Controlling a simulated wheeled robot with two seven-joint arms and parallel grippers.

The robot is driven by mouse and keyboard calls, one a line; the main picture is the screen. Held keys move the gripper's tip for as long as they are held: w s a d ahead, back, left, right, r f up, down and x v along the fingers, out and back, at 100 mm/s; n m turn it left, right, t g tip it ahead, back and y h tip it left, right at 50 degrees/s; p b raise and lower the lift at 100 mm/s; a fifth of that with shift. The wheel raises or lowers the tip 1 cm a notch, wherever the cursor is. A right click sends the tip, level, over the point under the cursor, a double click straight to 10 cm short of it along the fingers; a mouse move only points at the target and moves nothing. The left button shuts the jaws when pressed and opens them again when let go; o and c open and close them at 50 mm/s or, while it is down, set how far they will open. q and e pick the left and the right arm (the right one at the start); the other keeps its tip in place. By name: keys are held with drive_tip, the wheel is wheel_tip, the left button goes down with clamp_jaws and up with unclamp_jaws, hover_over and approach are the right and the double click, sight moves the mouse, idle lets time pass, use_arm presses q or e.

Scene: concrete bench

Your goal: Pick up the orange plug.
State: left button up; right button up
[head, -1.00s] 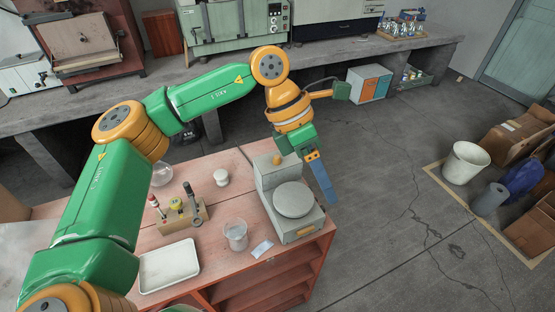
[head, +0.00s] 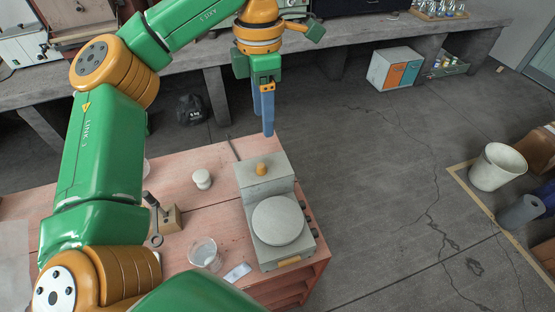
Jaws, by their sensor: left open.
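The orange plug (head: 262,169) is a small rounded stub standing on the raised rear part of a grey balance-like device (head: 249,210) on the pink bench. My left gripper (head: 266,128) points down with its blue fingers just above the plug in the picture, apart from it. The jaws are open and nothing shows between them. The fingers overlap from this angle, so the gap is hard to see. How far they are from the plug in depth I cannot tell. My right gripper is out of view.
On the pink bench (head: 185,188) stand a white lidded jar (head: 202,179), a glass beaker (head: 204,253), a paper slip (head: 237,272) and a wooden tool holder (head: 170,219). A grey bench (head: 345,55) runs behind.

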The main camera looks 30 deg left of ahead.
use_arm(q)
drive_tip(key=b, duration=0.4)
hover_over(261, 165)
wheel_tip(261, 165, down, 5)
drive_tip(key=shift+a+r, duration=0.15)
drive_tip(key=shift+r, duration=0.05)
drive_tip(key=shift+w+f, duration=0.2)
drive_tip(key=shift+f, duration=0.15)
drive_tip(key=f, duration=0.2)
drive_tip(key=f+p, duration=0.2)
drive_tip(key=f, duration=0.1)
drive_tip(key=shift+s+f, duration=0.25)
drive_tip(key=shift+f, duration=0.35)
clamp_jaws()
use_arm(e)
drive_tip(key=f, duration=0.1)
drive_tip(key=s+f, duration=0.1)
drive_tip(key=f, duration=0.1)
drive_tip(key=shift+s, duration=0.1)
